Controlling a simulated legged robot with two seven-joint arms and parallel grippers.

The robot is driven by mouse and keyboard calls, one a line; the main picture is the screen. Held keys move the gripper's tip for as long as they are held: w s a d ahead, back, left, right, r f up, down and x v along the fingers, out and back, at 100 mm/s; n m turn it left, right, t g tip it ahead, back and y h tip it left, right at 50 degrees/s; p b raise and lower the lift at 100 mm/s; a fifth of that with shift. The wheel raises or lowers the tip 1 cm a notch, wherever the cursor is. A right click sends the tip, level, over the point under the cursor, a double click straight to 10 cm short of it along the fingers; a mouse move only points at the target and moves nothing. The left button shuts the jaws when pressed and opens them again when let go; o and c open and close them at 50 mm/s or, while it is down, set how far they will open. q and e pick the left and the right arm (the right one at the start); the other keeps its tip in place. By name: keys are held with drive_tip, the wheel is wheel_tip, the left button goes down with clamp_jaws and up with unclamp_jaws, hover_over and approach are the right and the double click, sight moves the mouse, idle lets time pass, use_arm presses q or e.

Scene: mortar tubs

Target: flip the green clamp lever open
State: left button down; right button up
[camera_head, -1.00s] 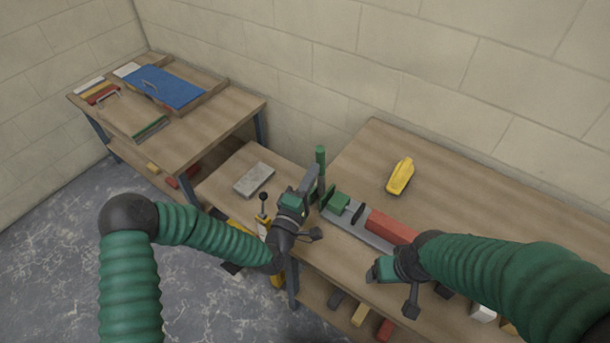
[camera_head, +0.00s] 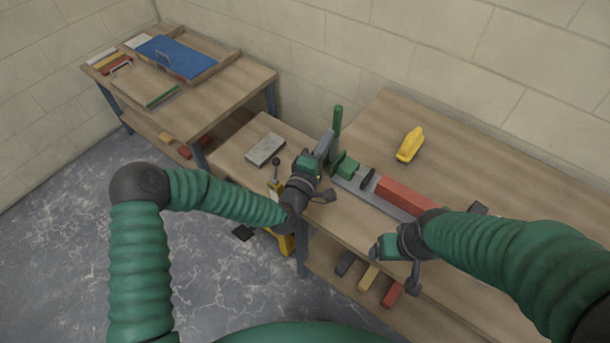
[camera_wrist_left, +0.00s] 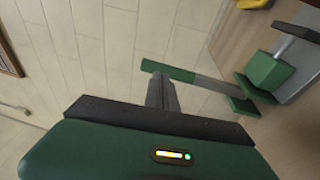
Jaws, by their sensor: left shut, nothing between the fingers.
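The green clamp lever (camera_head: 337,122) stands upright at the left end of a grey clamp bar (camera_head: 358,186) on the workbench. A green clamp block (camera_head: 346,165) sits beside it, and a red block (camera_head: 408,193) lies along the bar. My left gripper (camera_head: 326,144) is shut and empty, just left of the lever. In the left wrist view the shut fingers (camera_wrist_left: 161,92) point at the lever's green end (camera_wrist_left: 168,70); whether they touch it I cannot tell. My right gripper (camera_head: 380,250) hangs over the bench's front edge, its fingers unclear.
A yellow object (camera_head: 410,145) lies behind the bar. A grey slab (camera_head: 265,149) rests on the lower table to the left. A yellow device with a black knob (camera_head: 276,161) stands by my left arm. A side table (camera_head: 205,105) carries a blue panel (camera_head: 177,57).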

use_arm(q)
drive_tip(key=d+r+v, duration=0.1)
drive_tip(key=v, duration=0.9)
drive_tip(key=s+a+f+m+g+y, duration=0.3)
drive_tip(key=s+a+f+m+g, duration=0.3)
drive_tip(key=a+f+m+g, duration=0.4)
drive_tip(key=s+a+r+m+g+y, duration=0.3)
drive_tip(key=s+a+g+y, duration=0.1)
drive_tip(key=s+a, duration=0.7)
drive_tip(key=shift+s+a+r+g+y+b, duration=0.25)
drive_tip(key=shift+s+g+y+b, duration=0.3)
drive_tip(key=shift+s, duration=0.8)
use_arm(e)
drive_tip(key=shift+f, duration=0.4)
